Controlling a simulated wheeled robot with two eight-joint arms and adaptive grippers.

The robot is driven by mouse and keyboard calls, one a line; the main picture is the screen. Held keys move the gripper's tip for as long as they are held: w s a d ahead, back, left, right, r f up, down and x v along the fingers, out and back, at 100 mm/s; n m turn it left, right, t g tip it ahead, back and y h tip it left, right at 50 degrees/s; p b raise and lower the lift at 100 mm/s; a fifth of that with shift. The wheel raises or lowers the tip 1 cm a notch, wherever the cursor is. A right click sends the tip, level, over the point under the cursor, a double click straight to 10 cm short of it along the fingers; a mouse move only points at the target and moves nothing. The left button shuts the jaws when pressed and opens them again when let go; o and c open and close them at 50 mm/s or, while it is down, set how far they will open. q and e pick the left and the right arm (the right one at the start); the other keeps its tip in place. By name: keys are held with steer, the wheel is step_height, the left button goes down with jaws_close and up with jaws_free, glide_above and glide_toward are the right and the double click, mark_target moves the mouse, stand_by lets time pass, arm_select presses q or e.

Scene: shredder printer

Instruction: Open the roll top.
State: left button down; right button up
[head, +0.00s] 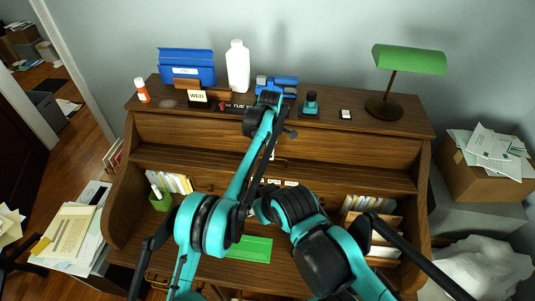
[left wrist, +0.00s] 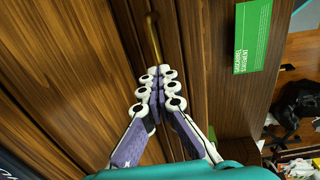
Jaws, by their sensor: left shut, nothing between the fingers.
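The roll top (head: 350,148) is a brown slatted wooden cover on the desk. It stands raised enough that shelves and books show beneath it. My left gripper (head: 271,155) is at the middle of the slats, mostly hidden by its own arm in the head view. In the left wrist view my left gripper (left wrist: 154,82) is shut and empty, its fingertips beside the end of a thin brass handle (left wrist: 153,38) on the wood. I cannot tell whether they touch. My right gripper cannot be made out; only its arm shows.
The desk's top shelf holds a blue box (head: 187,67), a white bottle (head: 238,66) and a green lamp (head: 408,60). A green pad (head: 250,248) lies on the desktop. A box of papers (head: 488,160) stands at the right.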

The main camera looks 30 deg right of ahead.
arm_select(q)
steer(key=c, duration=2.3)
jaws_free()
steer(key=shift+s+f, duration=0.25)
steer(key=shift+f, duration=0.8)
arm_select(e)
steer(key=shift+f, duration=0.25)
arm_select(q)
steer(key=o, duration=0.5)
steer(key=shift+o, duration=1)
steer(key=shift+w+d+f, duration=0.15)
steer(key=shift+w+f, duration=0.05)
steer(key=shift+w, duration=0.05)
steer(key=shift+w+d+f, duration=0.15)
steer(key=shift+w, duration=0.15)
steer(key=shift+s+r, duration=0.15)
steer(key=shift+r, duration=0.2)
arm_select(e)
steer(key=shift+w+d, duration=0.25)
steer(key=shift+w, duration=0.15)
steer(key=shift+d, duration=0.1)
arm_select(q)
step_height(320, 180, up, 12)
steer(key=shift+s+a, duration=0.15)
steer(key=shift+a, duration=0.1)
arm_select(e)
steer(key=shift+w, duration=0.1)
